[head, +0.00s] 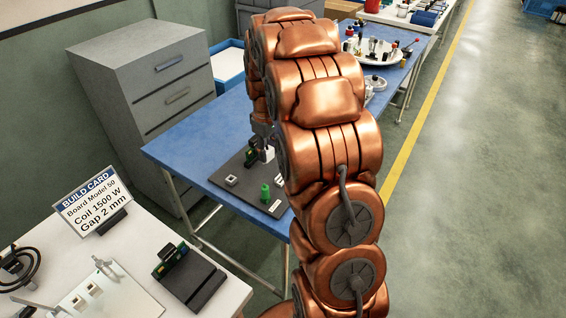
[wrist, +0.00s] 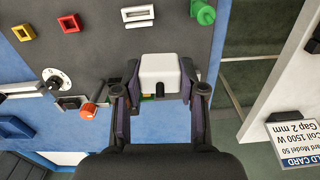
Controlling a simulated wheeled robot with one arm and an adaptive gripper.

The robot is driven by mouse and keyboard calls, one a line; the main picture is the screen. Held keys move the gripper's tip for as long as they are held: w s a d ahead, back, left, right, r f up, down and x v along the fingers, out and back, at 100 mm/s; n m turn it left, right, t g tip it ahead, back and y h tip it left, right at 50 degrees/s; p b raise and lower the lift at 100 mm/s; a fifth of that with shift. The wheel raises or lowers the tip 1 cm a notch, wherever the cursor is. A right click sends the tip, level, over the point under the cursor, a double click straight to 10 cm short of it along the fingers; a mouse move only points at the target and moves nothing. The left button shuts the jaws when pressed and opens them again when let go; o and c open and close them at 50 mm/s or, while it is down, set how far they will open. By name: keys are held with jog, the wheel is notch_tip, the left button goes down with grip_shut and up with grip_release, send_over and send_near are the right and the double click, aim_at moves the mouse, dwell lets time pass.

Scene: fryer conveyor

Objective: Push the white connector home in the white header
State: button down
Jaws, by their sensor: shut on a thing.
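My gripper (wrist: 159,88) is shut on a white, block-shaped connector (wrist: 159,73), with one finger on each side of it. In the head view the connector (head: 268,154) shows beside my arm, over the dark grey panel (head: 222,172). A small white square piece with an open middle (wrist: 137,14) lies on the panel at the top of the wrist view and looks like the white header. It also shows in the head view (head: 231,181). The connector appears apart from it. What lies directly under the connector is mostly hidden.
The panel also carries a red frame (wrist: 70,23), a yellow frame (wrist: 23,32), a green knob (wrist: 203,12), a white dial (wrist: 56,81) and an orange knob (wrist: 90,111). It lies on a blue table (head: 190,143). A white table with a build card (head: 92,201) stands at left.

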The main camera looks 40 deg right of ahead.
jog(key=shift+n, duration=0.3)
jog(key=d, duration=0.1)
jog(key=s+d+f, duration=0.1)
jog(key=d, duration=0.1)
jog(key=s+d+b, duration=0.1)
jog(key=shift+d+f, duration=0.15)
jog(key=shift+f, duration=0.2)
jog(key=shift+f, duration=0.1)
jog(key=shift+f, duration=2.65)
jog(key=shift+s+f+b, duration=0.1)
jog(key=shift+f+b, duration=0.2)
jog(key=shift+b, duration=0.5)
jog(key=shift+f+b, duration=0.45)
jog(key=shift+f, duration=0.55)
